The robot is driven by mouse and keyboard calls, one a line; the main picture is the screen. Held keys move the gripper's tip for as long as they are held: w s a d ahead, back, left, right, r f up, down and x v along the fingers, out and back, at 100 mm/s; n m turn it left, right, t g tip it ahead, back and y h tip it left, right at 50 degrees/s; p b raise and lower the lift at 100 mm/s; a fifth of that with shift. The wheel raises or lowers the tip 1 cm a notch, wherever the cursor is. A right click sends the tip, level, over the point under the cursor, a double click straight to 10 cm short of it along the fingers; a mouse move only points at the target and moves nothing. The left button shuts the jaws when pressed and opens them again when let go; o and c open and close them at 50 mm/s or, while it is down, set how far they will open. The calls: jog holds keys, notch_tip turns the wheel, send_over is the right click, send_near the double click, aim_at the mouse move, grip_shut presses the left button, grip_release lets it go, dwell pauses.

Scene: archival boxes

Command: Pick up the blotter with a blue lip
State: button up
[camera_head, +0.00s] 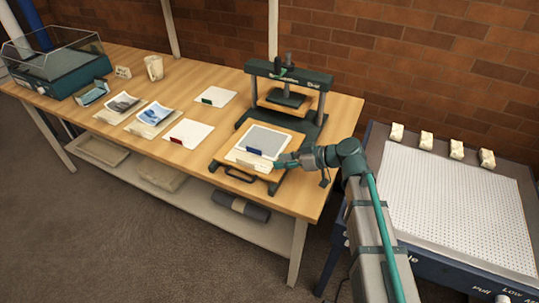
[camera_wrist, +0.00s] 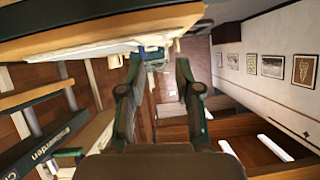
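The blotter with a blue lip (camera_head: 240,156) is a white sheet on the press's pulled-out wooden board, with a grey sheet (camera_head: 268,139) over much of it. Its blue lip (camera_head: 254,151) is at the front edge. My gripper (camera_head: 279,162) is at the right front corner of this blotter, low over the board; I cannot tell whether it touches. In the wrist view my gripper (camera_wrist: 158,68) has its two fingers apart, with nothing clearly between them. Two other blotters lie to the left, one with a red lip (camera_head: 190,131) and one with a green lip (camera_head: 216,96).
The press frame (camera_head: 290,76) stands behind the board, and a handle (camera_head: 238,175) sticks out in front. A perforated suction table (camera_head: 455,205) is at the right.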

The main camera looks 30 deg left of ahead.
aim_at(262, 141)
jog(key=shift+w+a+r+n+t+y+b, duration=0.15)
jog(key=shift+w+a+r+n+y+b, duration=0.1)
jog(key=shift+w+a+r+b, duration=0.25)
jog(key=shift+w+a+r+n+t+y+b, duration=0.15)
jog(key=shift+w+a+r+y+b, duration=0.15)
jog(key=shift+w+a, duration=0.25)
jog(key=shift+a, duration=0.2)
jog(key=p+x, duration=0.1)
jog(key=x, duration=0.4)
jog(key=shift+p+x, duration=0.9)
jog(key=shift+x, duration=1.7)
jog(key=shift+w+a+r, duration=0.1)
jog(key=shift+w+r, duration=0.1)
grip_shut()
